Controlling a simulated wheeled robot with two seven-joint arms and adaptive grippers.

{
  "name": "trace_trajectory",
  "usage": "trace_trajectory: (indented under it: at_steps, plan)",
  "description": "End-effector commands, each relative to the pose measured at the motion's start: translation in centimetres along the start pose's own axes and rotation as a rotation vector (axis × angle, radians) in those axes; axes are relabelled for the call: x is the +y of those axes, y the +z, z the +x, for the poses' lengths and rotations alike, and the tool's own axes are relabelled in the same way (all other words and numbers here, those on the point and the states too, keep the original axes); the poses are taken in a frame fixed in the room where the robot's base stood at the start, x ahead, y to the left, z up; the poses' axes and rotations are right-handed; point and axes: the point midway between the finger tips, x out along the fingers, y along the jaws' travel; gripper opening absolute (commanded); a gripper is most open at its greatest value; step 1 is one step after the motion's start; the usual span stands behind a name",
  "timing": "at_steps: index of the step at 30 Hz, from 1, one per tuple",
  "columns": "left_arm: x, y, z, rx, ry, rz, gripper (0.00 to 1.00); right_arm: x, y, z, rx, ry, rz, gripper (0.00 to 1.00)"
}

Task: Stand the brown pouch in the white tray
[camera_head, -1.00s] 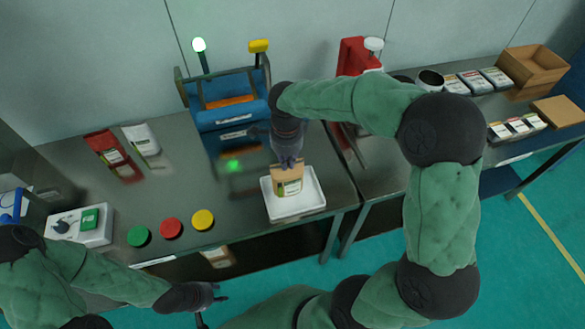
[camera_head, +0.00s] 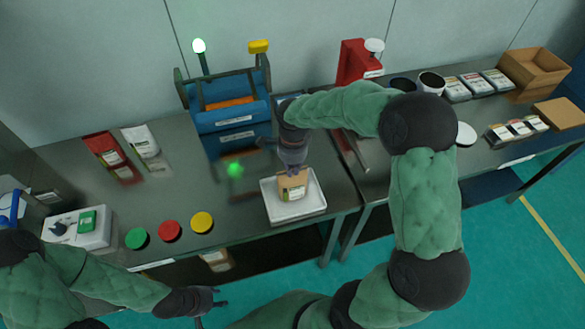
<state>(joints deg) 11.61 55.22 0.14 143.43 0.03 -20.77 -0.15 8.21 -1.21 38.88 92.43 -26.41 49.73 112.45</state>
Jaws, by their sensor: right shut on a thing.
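The brown pouch (camera_head: 293,187) is in the white tray (camera_head: 318,207), upright or nearly so, with its label facing the front. My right gripper (camera_head: 294,171) is shut on the pouch's top edge from above. The pouch's base appears to be inside the tray, but I cannot tell whether it touches the floor of it. My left gripper (camera_head: 215,297) is away from the pouch, in front of the table's front edge, with its fingers apart and nothing between them.
Left of the tray are yellow (camera_head: 202,221), red (camera_head: 170,230) and green (camera_head: 137,238) round buttons. A red pouch (camera_head: 104,148) and a white pouch (camera_head: 140,140) lie further back. The blue sieve (camera_head: 226,116) stands behind. A red device (camera_head: 352,62) stands at the back right.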

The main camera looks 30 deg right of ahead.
Motion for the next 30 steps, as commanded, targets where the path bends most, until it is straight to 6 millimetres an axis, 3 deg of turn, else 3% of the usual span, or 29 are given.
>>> trace_trajectory:
  at_steps: [3, 4, 6, 19, 23, 30]
  plan:
    - [-0.1, 0.0, 0.4, 0.000, 0.000, 0.000, 0.40, 0.0, 0.0, 0.4, 0.000, 0.000, 0.000, 0.00]
    - [-0.1, 0.0, 0.3, 0.000, 0.000, 0.000, 0.40, 0.0, 0.0, 0.3, 0.000, 0.000, 0.000, 0.19]
    - [-0.1, 0.0, 0.2, 0.000, 0.000, 0.000, 0.40, 0.0, 0.0, 0.3, 0.000, 0.001, 0.000, 0.34]
    - [0.1, 0.0, -0.2, 0.000, 0.000, 0.000, 0.40, 0.0, 0.0, -0.2, 0.000, 0.000, 0.000, 0.34]
    - [0.1, 0.0, -0.4, 0.000, 0.000, 0.000, 0.40, -0.1, 0.0, -2.0, 0.000, -0.003, 0.001, 0.34]
    - [0.4, 0.1, -1.2, 0.000, 0.000, 0.000, 0.40, -0.1, 0.0, -7.0, -0.001, -0.003, 0.000, 0.34]
